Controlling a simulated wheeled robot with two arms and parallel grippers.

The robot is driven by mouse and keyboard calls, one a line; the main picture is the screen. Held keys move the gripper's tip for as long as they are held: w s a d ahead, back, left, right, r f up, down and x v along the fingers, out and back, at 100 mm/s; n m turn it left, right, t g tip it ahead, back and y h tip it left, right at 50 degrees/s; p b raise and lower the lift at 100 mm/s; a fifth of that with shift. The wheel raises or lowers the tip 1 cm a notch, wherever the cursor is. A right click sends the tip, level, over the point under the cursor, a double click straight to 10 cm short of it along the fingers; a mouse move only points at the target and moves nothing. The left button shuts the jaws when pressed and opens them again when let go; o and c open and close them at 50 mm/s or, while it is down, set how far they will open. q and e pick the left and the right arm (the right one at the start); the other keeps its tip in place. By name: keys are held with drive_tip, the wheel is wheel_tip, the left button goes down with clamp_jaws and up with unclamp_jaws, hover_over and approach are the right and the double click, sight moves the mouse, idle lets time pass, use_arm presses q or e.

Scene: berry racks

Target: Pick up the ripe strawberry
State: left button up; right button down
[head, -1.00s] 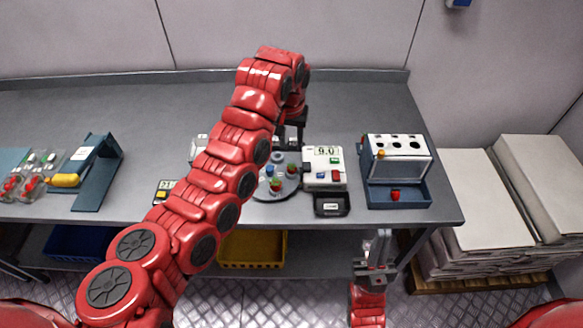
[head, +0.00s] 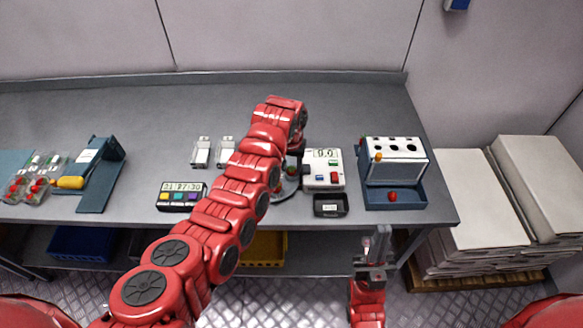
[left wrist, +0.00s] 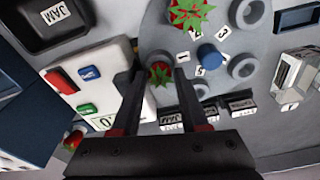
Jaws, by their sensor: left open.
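In the left wrist view, a red strawberry with green leaves (left wrist: 160,74) sits on a grey round plate (left wrist: 158,38), between the lines of my open left gripper's fingers (left wrist: 158,100). The fingers look empty; I cannot tell how far above the berry they are. A second red strawberry (left wrist: 188,14) sits on the plate farther up. In the head view my left arm hides its gripper and most of the round plate (head: 287,190). My right gripper (head: 378,240) is low in front of the table; its jaw gap is unclear.
A white scale (head: 322,170) stands right of the plate, with a black JAM tray (head: 330,205) before it. A blue-and-white rack (head: 396,165) holds a red berry (head: 392,196) in its tray. A timer (head: 181,196) stands left. The table's back is clear.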

use_arm(q)
drive_tip(key=shift+f, duration=0.15)
drive_tip(key=shift+c, duration=1.4)
